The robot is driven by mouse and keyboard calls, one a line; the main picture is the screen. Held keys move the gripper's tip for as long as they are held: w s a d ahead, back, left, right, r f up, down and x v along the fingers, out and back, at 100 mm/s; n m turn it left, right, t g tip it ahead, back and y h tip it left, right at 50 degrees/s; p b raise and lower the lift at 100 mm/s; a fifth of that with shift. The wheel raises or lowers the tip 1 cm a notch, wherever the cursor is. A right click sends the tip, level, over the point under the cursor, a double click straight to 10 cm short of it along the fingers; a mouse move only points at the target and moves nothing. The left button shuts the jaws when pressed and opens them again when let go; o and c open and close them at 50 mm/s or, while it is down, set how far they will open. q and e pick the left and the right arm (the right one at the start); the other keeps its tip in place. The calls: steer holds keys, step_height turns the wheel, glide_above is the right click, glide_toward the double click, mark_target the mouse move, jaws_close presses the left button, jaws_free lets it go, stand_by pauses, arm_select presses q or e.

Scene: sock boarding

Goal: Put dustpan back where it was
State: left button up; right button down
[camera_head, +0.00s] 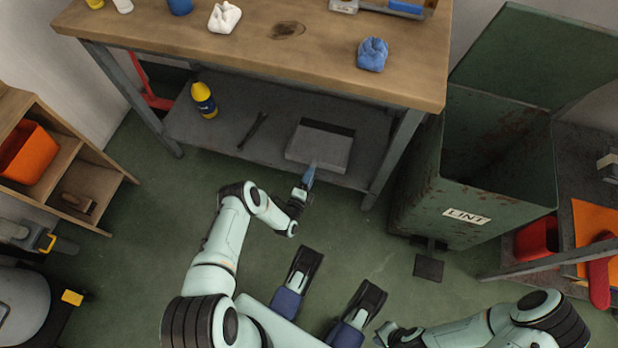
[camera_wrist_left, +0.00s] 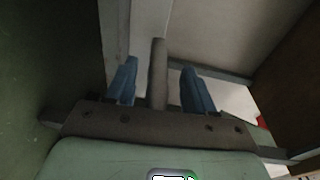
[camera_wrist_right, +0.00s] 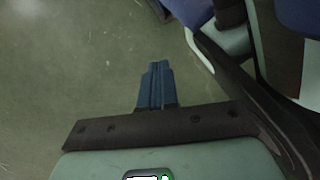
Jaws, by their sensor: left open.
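The grey dustpan (camera_head: 318,143) lies on the lower shelf (camera_head: 225,133) of the workbench, its handle toward the shelf's front edge. My left gripper (camera_head: 308,178) is at the handle end. In the left wrist view its two blue fingers (camera_wrist_left: 160,85) stand open on either side of the dark handle (camera_wrist_left: 157,72), with a gap on each side. My right gripper is low in the head view, by my base; in the right wrist view its fingers (camera_wrist_right: 155,86) are together with nothing between them.
A yellow-black bottle (camera_head: 204,100) and a dark slim tool (camera_head: 253,130) share the shelf. The bench top (camera_head: 270,45) overhangs it. A green LINT bin (camera_head: 470,190) stands right of the bench, its pedal (camera_head: 429,267) on the floor.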

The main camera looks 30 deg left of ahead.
arm_select(q)
steer(key=s+d+r+n+g+h+p, duration=0.1)
steer(key=s+d+r+n+g, duration=0.1)
steer(key=s+n+g, duration=0.3)
steer(key=s+d+r+n+g+h+p, duration=0.1)
steer(key=s+d+r+n+g+p, duration=0.1)
steer(key=s+n, duration=0.7)
steer(key=s+d+r+n+g+h+p, duration=0.1)
steer(key=s+r+n+g, duration=0.4)
steer(key=s, duration=0.8)
steer(key=d+n+g+h, duration=0.1)
steer(key=d+n+g, duration=0.1)
steer(key=g, duration=0.1)
steer(key=shift+d+r+n+p, duration=0.2)
steer(key=shift+d+n+p, duration=0.1)
steer(key=shift+d, duration=0.05)
arm_select(e)
steer(key=w+a+r+t, duration=0.1)
steer(key=w+r+t, duration=0.2)
steer(key=w+r, duration=0.3)
steer(key=w, duration=0.3)
steer(key=shift+n, duration=0.3)
arm_select(q)
steer(key=shift+r, duration=0.1)
arm_select(e)
steer(key=shift+a, duration=0.1)
